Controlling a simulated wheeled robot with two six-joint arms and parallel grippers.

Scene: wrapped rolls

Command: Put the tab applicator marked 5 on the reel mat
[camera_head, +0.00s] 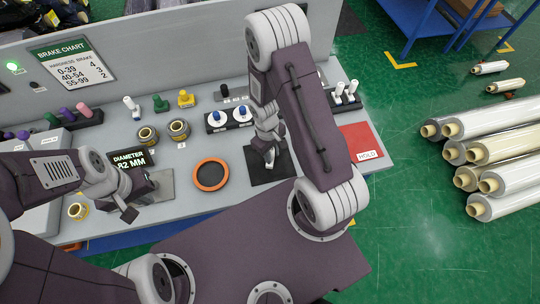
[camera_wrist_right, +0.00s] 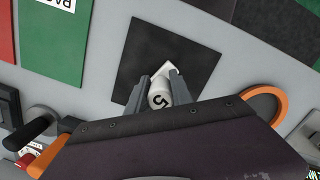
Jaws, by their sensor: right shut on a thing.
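My right gripper (camera_wrist_right: 160,88) is shut on the white tab applicator marked 5 (camera_wrist_right: 160,100), whose round end with the 5 faces the wrist camera. Its pale pointed part shows between and beyond the fingers. In the head view the white applicator (camera_head: 270,155) shows below the gripper, over the black square mat (camera_head: 262,177). That mat also shows in the right wrist view (camera_wrist_right: 135,50). I cannot tell whether the applicator touches it. My left gripper (camera_head: 128,212) hangs at the left, by the diameter display; its jaw opening is unclear.
White applicators (camera_head: 345,92) stand in a rack behind. Tape rolls (camera_head: 178,131) and a two-dial unit (camera_head: 229,118) stand further back.

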